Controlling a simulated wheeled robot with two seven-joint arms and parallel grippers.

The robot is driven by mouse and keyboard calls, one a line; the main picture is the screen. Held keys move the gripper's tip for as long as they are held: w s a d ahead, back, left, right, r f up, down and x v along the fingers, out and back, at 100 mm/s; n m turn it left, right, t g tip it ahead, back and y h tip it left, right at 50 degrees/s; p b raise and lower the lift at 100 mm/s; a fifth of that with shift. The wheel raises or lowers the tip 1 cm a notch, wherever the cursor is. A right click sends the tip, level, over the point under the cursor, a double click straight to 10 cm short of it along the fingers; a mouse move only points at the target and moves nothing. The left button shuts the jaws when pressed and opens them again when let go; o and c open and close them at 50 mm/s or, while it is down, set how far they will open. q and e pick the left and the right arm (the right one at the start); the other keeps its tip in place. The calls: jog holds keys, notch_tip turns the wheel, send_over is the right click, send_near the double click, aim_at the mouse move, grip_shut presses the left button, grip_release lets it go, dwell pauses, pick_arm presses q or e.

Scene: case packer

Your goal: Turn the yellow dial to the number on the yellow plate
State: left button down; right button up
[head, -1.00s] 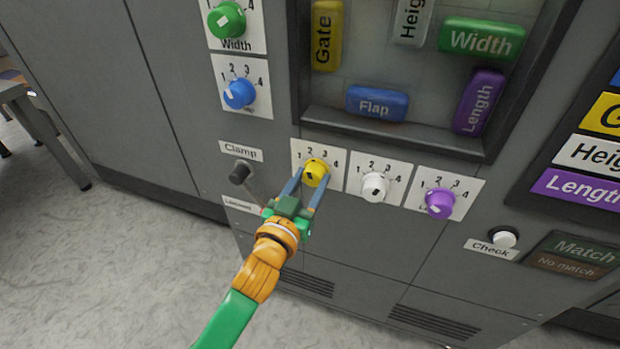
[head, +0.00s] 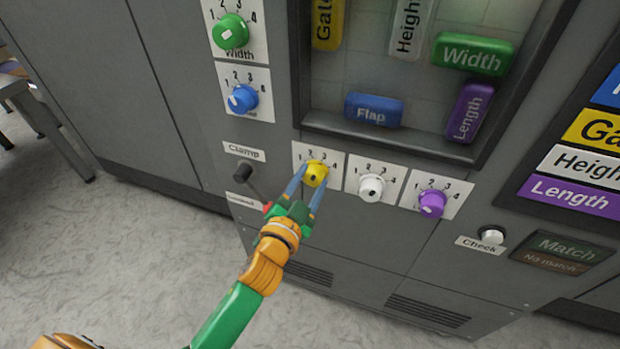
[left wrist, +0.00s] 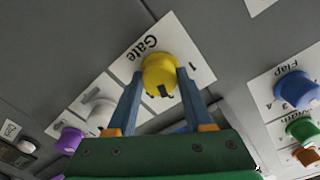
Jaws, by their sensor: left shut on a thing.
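The yellow dial (head: 316,173) sits on a white card numbered 1 to 4, on the machine's grey front below the window. It also shows in the left wrist view (left wrist: 161,73), with the card's label "Gate" and a dark mark on the dial's lower side. My left gripper (head: 311,182) has one blue finger on each side of the dial and is shut on it. The fingers hide part of the scale, so the number the dial points to is unclear. The yellow plate (head: 597,132) on the right board reads "Ga"; the picture edge cuts it off and no number shows. My right gripper is not in view.
A white dial (head: 371,187) and a purple dial (head: 432,204) stand to the right. The Clamp lever (head: 246,176) is close to the left of my gripper. Green (head: 231,32) and blue (head: 242,98) dials are up left. A Check button (head: 492,235) is at lower right.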

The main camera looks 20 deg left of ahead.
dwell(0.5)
pick_arm(q)
jog(key=shift+c, duration=1.4)
grip_release()
jog(key=s, duration=0.7)
jog(key=shift+a+b, duration=0.2)
jog(key=shift+b, duration=0.1)
